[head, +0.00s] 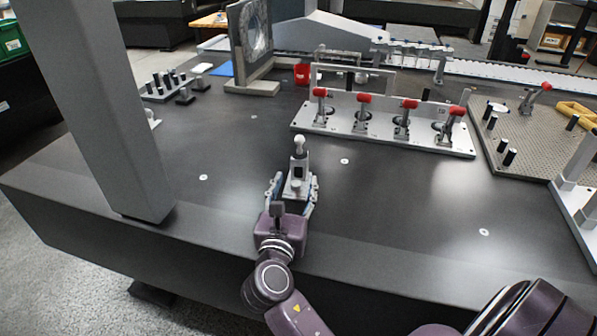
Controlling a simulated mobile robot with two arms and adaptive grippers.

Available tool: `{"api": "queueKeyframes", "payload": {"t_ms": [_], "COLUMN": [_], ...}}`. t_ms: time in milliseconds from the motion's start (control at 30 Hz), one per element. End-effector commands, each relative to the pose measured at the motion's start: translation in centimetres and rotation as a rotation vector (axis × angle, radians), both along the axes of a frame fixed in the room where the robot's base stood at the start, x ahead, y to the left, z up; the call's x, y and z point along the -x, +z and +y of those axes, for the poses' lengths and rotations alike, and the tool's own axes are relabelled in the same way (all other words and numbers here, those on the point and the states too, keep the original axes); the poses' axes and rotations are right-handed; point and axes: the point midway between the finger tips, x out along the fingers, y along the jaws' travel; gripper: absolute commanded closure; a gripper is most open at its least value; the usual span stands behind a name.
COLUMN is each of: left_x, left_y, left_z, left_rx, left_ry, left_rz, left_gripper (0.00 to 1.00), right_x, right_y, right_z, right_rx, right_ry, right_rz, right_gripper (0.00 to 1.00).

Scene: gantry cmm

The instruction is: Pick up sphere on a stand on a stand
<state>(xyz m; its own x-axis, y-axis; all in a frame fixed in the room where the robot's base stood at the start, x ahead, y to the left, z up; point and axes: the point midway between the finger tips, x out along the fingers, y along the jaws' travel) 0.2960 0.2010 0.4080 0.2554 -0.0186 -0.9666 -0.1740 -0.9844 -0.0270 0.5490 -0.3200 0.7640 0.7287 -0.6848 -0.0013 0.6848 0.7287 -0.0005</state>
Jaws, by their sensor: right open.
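The sphere on a stand (299,148) is a small pale ball on top of a light grey upright stand on the dark table (230,215). My right gripper (292,183) is low over the table, with one finger on each side of the stand's lower part. It is open, and I cannot tell whether either finger touches the stand. The near side of the stand's foot is partly hidden by the gripper. My left gripper does not show.
A fixture with several red-tipped clamps (380,127) stands behind to the right. A grey gantry column (105,110) rises at the left. A perforated plate (530,140) lies at the right. The table around the stand is clear.

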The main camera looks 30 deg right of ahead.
Motion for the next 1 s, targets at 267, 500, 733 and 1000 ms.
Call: {"api": "queueKeyframes", "payload": {"t_ms": [267, 500, 733, 1000], "left_x": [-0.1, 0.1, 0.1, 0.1], "left_y": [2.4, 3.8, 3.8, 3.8], "left_z": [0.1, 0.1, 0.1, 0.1], "left_rx": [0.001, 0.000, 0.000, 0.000], "left_ry": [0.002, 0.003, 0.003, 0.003], "left_rz": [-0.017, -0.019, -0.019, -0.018], "left_gripper": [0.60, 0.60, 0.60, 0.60], "right_x": [-2.6, -4.1, -4.1, -4.1], "right_y": [0.1, 0.1, 0.2, 0.2], "right_z": [-2.0, -3.4, -3.4, -3.3], "right_rx": [0.002, 0.001, 0.000, 0.000], "right_ry": [0.000, 0.001, 0.001, 0.001], "right_rz": [-0.004, -0.001, 0.000, 0.000], "right_gripper": [0.51, 0.51, 0.55, 0.85]}}
